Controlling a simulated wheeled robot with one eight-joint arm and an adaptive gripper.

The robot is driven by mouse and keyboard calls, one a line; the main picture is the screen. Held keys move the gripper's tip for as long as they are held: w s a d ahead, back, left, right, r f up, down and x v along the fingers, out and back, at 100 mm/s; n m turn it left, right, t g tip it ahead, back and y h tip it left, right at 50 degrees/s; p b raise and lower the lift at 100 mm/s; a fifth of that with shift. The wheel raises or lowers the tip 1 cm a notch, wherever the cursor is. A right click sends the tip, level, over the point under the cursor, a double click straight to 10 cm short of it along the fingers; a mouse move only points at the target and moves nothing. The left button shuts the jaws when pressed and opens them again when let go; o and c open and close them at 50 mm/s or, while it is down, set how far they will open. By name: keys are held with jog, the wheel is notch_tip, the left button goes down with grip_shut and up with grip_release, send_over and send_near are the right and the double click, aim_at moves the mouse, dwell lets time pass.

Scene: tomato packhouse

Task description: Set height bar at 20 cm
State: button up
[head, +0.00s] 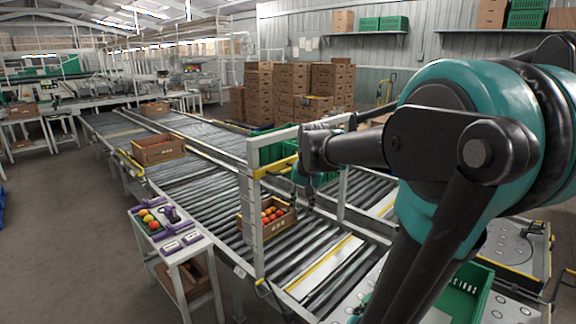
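A white upright post (254,226) with dark scale-like marks stands at the near side of the roller conveyor, part of a gantry. A yellow bar (277,163) runs from this post toward the far side, below the white top beam (282,134); I take it to be the height bar. The marks are too small to read. My gripper (305,203) points down just right of the post, near the bar and above the crate. Its fingers are small and dark, and their opening is unclear. My wrist hides the bar's far end.
A cardboard crate of tomatoes (267,218) sits on the rollers beneath the gantry. Another brown crate (158,150) stands farther up the conveyor. A small side table (187,249) holds tomatoes and purple tools. A green crate (472,291) is at lower right. Floor at left is clear.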

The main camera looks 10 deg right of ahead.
jog(key=w+r+m, duration=0.3)
jog(key=w+r, duration=0.5)
jog(key=r, duration=0.7)
jog(key=m+g, duration=0.1)
jog(key=m, duration=0.2)
send_near(286, 170)
jog(key=shift+y, duration=0.3)
jog(key=x, duration=0.7)
jog(key=shift+w+f, duration=0.15)
jog(key=shift+f, duration=0.15)
jog(key=shift+c, duration=0.5)
grip_shut()
